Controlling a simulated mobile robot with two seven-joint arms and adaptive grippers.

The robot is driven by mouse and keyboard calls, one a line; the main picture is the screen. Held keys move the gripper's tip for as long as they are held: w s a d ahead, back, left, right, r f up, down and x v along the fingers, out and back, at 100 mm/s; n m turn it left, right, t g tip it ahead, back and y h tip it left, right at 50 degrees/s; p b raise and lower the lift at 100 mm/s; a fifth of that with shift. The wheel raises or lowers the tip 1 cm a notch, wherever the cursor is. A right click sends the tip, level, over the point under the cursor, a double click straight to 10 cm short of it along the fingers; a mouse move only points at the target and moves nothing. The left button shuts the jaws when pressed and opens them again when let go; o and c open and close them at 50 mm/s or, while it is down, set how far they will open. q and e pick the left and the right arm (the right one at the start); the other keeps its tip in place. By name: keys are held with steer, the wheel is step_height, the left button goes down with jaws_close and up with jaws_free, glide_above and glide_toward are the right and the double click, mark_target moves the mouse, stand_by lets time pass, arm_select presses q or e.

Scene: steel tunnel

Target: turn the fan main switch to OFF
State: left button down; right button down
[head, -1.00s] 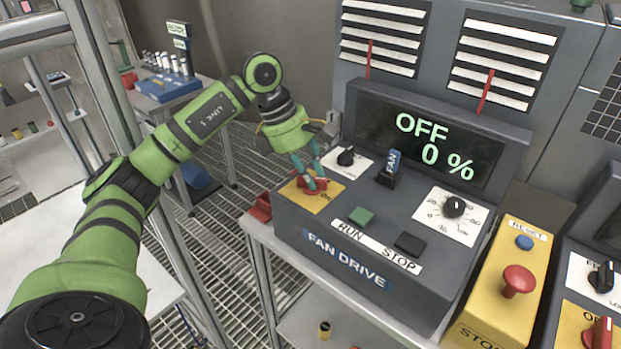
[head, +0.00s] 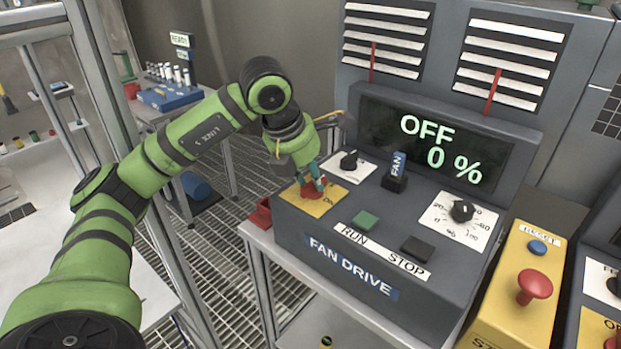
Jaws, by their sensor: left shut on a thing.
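The fan drive box (head: 360,290) stands on a bench, with a display (head: 440,150) reading OFF and 0 %. The red main switch (head: 307,192) sits on a yellow plate (head: 322,204) at the left of the sloped panel. My left gripper (head: 312,186) points down onto it and is shut on the red handle. The fingers hide part of the handle, so its exact angle is hard to tell. My right gripper is not in view.
A black selector knob (head: 349,160) on a white plate is close behind the gripper. A FAN key tag (head: 395,172), a green RUN button (head: 365,221), a black STOP button (head: 415,249) and a dial (head: 462,211) share the panel. A yellow stop box (head: 515,290) stands at right.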

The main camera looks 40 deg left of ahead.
arm_select(q)
steer(key=shift+n+y, duration=0.3)
steer(key=shift+n, duration=0.7)
steer(key=c, duration=1.1)
jaws_free()
steer(key=shift+s+r, duration=0.1)
steer(key=shift+r, duration=0.1)
steer(key=v, duration=1.1)
steer(key=shift+s+r, duration=0.2)
steer(key=shift+r, duration=0.05)
